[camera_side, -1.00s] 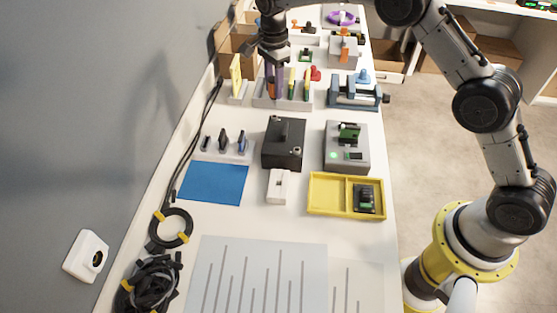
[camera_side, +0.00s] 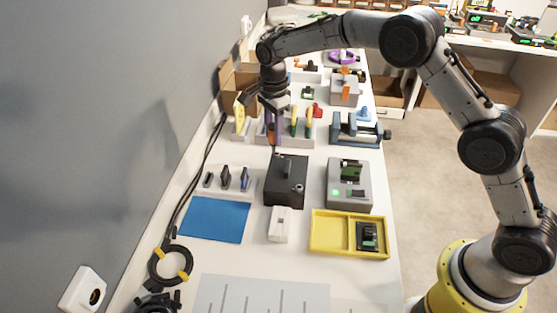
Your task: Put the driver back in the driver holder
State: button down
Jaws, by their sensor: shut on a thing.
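My gripper (camera_side: 273,126) points down at the left part of a white rack (camera_side: 302,143), which looks like the driver holder. It is shut on the driver (camera_side: 270,132), whose orange handle shows between the fingers. A thin dark shaft seems to run below the handle, across the rack's front edge in the picture. I cannot tell whether the driver's tip is inside a slot or in front of the rack. Two green and yellow handled tools (camera_side: 294,120) stand upright in the rack to the right of my gripper. The fingers hide the rack's left part.
A black box (camera_side: 286,182) and a grey device (camera_side: 348,190) stand in front. A yellow tray (camera_side: 330,235), a blue mat (camera_side: 215,221) and a blue vise (camera_side: 357,130) lie around. A yellow upright piece (camera_side: 239,115) stands close left of my gripper.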

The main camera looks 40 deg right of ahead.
jog(key=s+a+f, duration=0.1)
jog(key=s+a, duration=0.3)
jog(key=s, duration=0.3)
jog(key=s+a+f, duration=0.1)
jog(key=s+a, duration=0.4)
jog(key=s, duration=0.2)
jog(key=shift+s+d+f, duration=0.1)
jog(key=shift+d+f, duration=0.05)
jog(key=shift+f, duration=1)
jog(key=shift+s+d+f, duration=0.1)
jog(key=shift+f, duration=1.05)
jog(key=shift+f, duration=1.2)
jog(key=shift+f, duration=0.35)
jog(key=shift+f, duration=0.45)
jog(key=shift+c, duration=2.3)
grip_release()
jog(key=shift+r, duration=0.1)
